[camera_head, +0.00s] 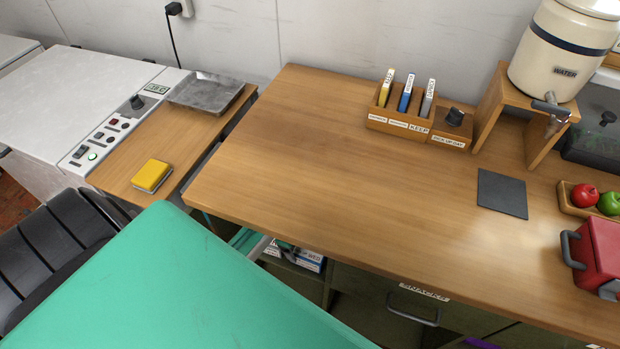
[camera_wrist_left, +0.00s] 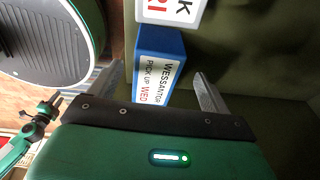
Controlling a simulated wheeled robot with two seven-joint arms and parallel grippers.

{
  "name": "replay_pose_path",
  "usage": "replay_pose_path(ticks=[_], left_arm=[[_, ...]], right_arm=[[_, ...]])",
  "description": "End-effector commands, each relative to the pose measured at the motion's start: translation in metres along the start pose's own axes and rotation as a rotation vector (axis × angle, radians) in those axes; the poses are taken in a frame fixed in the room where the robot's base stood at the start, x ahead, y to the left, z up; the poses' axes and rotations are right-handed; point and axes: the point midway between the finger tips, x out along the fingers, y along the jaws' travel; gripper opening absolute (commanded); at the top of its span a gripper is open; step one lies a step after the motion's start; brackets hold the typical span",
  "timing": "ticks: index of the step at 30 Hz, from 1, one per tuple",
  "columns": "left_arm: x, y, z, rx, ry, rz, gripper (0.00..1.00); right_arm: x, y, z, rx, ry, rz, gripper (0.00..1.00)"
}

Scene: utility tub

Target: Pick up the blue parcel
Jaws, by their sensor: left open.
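The blue parcel (camera_wrist_left: 158,43) shows in the left wrist view, with a white label reading "PICK UP WED". It lies between the two fingers of my left gripper (camera_wrist_left: 158,70), which is open, with a finger on either side. I cannot tell whether the fingers touch it. In the head view the parcel (camera_head: 309,264) shows partly on a shelf below the counter's front edge. There my left gripper (camera_head: 283,246) is mostly hidden by the counter edge and my large green arm link.
A white box (camera_wrist_left: 172,10) with red lettering is close beyond the parcel. The wooden counter (camera_head: 300,150) overhangs the shelf. A drawer handle (camera_head: 413,313) sits to the right. A round grey-topped thing (camera_wrist_left: 45,35) with a green rim stands at left in the wrist view.

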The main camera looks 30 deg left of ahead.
Motion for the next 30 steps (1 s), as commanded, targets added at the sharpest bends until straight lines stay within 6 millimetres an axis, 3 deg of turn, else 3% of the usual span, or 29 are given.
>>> replay_pose_path(ticks=[6,22,30], left_arm=[[0.004,0.008,-0.020,-0.003,0.086,0.056,0.82],[0.064,0.014,-0.027,-0.004,0.088,0.057,0.82],[0.073,0.015,-0.028,-0.003,0.086,0.055,0.82]], right_arm=[[0.007,-0.015,0.013,-0.025,-0.016,-0.018,0.36],[0.005,-0.016,0.016,-0.026,-0.018,-0.019,0.36],[0.005,-0.015,0.015,-0.025,-0.017,-0.018,0.36]])
